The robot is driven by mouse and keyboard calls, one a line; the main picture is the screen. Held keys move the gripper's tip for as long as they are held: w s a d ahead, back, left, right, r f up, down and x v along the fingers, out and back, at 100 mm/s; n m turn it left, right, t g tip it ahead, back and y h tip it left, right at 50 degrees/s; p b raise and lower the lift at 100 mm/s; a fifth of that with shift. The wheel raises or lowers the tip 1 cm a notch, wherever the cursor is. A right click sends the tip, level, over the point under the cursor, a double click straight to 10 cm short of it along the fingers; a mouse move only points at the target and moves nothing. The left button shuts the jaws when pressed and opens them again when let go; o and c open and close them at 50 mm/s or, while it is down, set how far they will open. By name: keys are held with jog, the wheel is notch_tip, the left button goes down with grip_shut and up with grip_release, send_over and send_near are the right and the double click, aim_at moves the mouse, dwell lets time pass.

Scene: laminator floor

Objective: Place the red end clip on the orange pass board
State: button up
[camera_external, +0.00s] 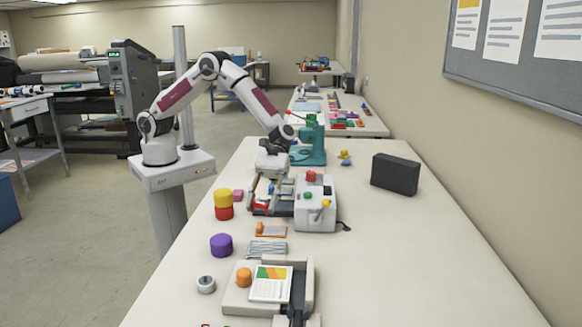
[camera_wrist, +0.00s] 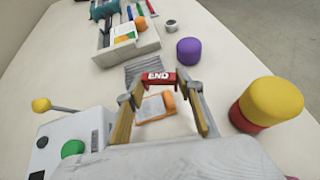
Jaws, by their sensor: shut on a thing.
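The red end clip (camera_wrist: 157,77), marked END, is held between the fingertips of my gripper (camera_wrist: 160,86) in the wrist view. In the external view, the red clip (camera_external: 261,208) shows low at my gripper (camera_external: 265,203), above the table. The orange pass board (camera_external: 271,232) lies flat on the table, nearer the camera than the clip. My fingers hide part of the board's surroundings.
A white machine (camera_external: 316,215) with coloured knobs stands right of my gripper. Stacked yellow and red cylinders (camera_external: 223,204) stand left, with a purple cylinder (camera_external: 221,245) nearer.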

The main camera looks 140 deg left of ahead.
aim_at(259, 228)
dwell(0.3)
jog(key=shift+f, duration=1.85)
jog(key=shift+f, duration=0.6)
jog(key=o, duration=0.8)
jog(key=shift+r, duration=0.15)
jog(key=shift+r, duration=0.55)
jog(key=v, duration=1.2)
jog(key=shift+f, duration=0.15)
